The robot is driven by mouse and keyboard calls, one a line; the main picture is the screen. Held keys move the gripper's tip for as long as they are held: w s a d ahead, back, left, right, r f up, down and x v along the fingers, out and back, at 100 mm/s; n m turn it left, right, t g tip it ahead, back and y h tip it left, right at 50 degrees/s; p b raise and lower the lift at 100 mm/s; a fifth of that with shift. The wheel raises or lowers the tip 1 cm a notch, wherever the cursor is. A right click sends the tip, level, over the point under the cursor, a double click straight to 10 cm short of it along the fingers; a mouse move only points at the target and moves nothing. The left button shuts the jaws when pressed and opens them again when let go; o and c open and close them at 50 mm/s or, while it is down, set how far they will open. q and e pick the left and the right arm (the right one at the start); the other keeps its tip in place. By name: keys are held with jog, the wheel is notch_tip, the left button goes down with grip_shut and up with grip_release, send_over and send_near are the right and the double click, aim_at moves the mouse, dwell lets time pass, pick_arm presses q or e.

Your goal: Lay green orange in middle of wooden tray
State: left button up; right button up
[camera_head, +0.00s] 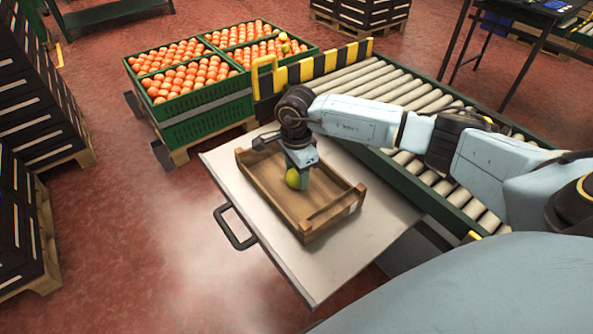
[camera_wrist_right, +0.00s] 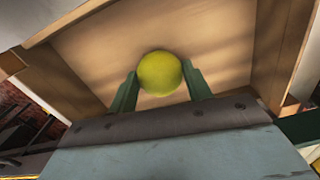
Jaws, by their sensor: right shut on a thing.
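The green orange (camera_head: 293,179) is yellow-green and sits between the fingers of my right gripper (camera_head: 299,172), which is shut on it. In the right wrist view the green orange (camera_wrist_right: 160,73) shows between the two green fingers of the gripper (camera_wrist_right: 158,88), with the tray floor behind it. The wooden tray (camera_head: 331,211) lies on a pale table. The gripper points down inside the tray, near its middle. I cannot tell whether the orange touches the tray floor. No other fruit shows in the tray. My left gripper is not in view.
The pale tabletop (camera_head: 370,240) has a dark handle (camera_head: 235,230) at its left edge. Green crates (camera_head: 205,116) full of oranges stand behind, with a few green ones at the back right. A roller conveyor (camera_head: 410,92) runs beyond the table. Dark crate stacks (camera_head: 40,100) stand left.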

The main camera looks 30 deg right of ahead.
jog(key=o, duration=1.1)
jog(key=shift+c, duration=0.2)
jog(key=shift+o, duration=0.4)
jog(key=shift+f, duration=0.1)
jog(key=o, duration=0.3)
